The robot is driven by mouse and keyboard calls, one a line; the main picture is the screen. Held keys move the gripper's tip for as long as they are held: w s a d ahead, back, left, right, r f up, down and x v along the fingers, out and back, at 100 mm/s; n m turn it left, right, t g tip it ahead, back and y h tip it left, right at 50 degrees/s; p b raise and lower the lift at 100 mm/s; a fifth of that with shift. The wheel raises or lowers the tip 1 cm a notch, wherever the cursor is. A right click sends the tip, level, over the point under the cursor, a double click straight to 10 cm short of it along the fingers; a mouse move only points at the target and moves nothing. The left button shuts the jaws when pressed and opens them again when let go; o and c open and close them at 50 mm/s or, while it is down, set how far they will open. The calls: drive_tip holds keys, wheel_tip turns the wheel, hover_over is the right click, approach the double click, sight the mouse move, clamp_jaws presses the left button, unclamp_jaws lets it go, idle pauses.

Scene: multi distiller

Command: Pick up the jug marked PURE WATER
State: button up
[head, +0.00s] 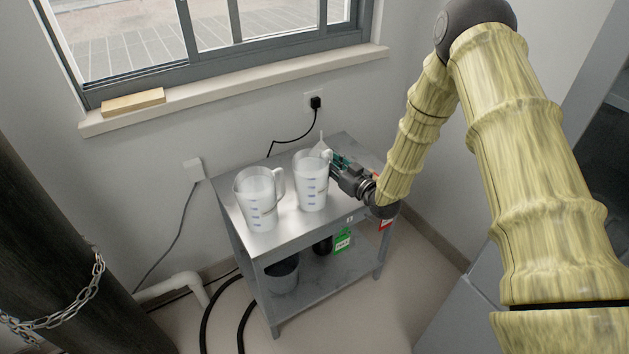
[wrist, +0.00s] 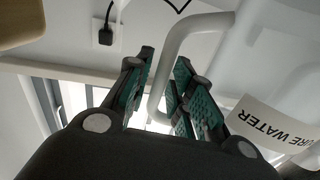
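Two white jugs with blue markings stand upright on the metal cart, a left jug (head: 257,203) and a right jug (head: 311,184). In the wrist view, a label ending in "URE WATER" (wrist: 272,122) sits on the jug beside my gripper, which appears to be the right jug; its first letter is hidden. No such label is readable in the head view. My gripper (head: 334,160) is at this jug's handle side. In the wrist view, its green-padded fingers (wrist: 165,62) are apart, with the white handle (wrist: 160,85) between them and gaps showing.
The cart (head: 285,236) has a lower shelf with a grey bucket (head: 282,275) and a dark object. The wall, with a plug (head: 315,103) and cord, is close behind.

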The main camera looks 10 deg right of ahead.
drive_tip(key=shift+w, duration=0.1)
clamp_jaws()
drive_tip(key=shift+r, duration=0.25)
idle(0.5)
